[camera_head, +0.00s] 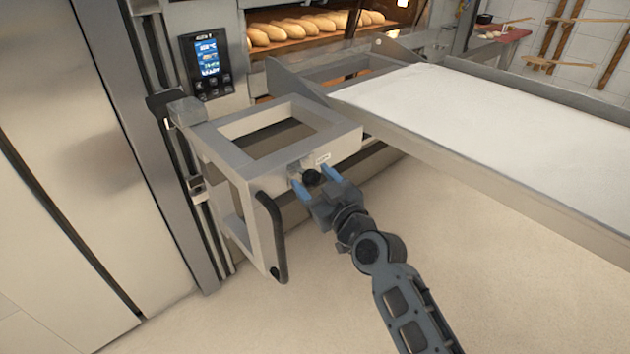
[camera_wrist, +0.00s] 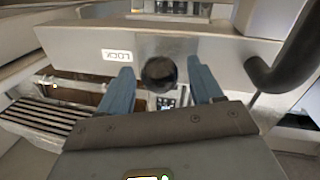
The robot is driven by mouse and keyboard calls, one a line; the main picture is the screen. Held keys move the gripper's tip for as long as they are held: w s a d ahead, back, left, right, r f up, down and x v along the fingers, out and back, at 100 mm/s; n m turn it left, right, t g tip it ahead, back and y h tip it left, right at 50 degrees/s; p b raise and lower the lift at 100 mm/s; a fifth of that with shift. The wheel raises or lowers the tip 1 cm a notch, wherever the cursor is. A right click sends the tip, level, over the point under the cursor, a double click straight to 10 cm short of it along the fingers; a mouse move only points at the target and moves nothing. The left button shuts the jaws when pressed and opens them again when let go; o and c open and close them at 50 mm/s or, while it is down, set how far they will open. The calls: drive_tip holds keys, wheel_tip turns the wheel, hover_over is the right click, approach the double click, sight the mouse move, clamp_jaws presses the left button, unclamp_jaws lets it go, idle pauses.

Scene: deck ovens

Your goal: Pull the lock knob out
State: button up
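The lock knob (camera_head: 312,177) is a small round black knob on the front face of the grey metal frame (camera_head: 335,150). A white label (camera_head: 322,158) is beside it; in the wrist view the label (camera_wrist: 117,56) shows the word LOCK, mirrored. My gripper (camera_head: 315,180) is at the knob with its blue fingers apart. In the wrist view the knob (camera_wrist: 159,74) lies between the two open fingertips (camera_wrist: 160,80), with a gap on each side. I cannot tell how deep the fingers reach around it.
A black curved handle (camera_head: 272,238) hangs on the frame left of my gripper. A long white-topped loading table (camera_head: 480,120) extends right. Behind are an oven with loaves (camera_head: 315,25) and a control screen (camera_head: 207,56). The floor (camera_head: 330,290) below is clear.

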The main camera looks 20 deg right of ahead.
clamp_jaws()
drive_tip(key=shift+s+d+f+b, duration=0.1)
drive_tip(key=shift+s+d+b, duration=0.05)
drive_tip(key=shift+s+b, duration=0.35)
drive_tip(key=shift+s+d+f+b, duration=0.15)
drive_tip(key=shift+s+b, duration=0.2)
drive_tip(key=shift+s, duration=0.2)
drive_tip(key=shift+s+r, duration=0.2)
drive_tip(key=shift+o, duration=0.6)
unclamp_jaws()
drive_tip(key=shift+d, duration=0.1)
drive_tip(key=shift+s, duration=0.1)
drive_tip(key=shift+s+f, duration=0.1)
drive_tip(key=shift+s, duration=0.3)
drive_tip(key=b, duration=0.3)
approach(318, 184)
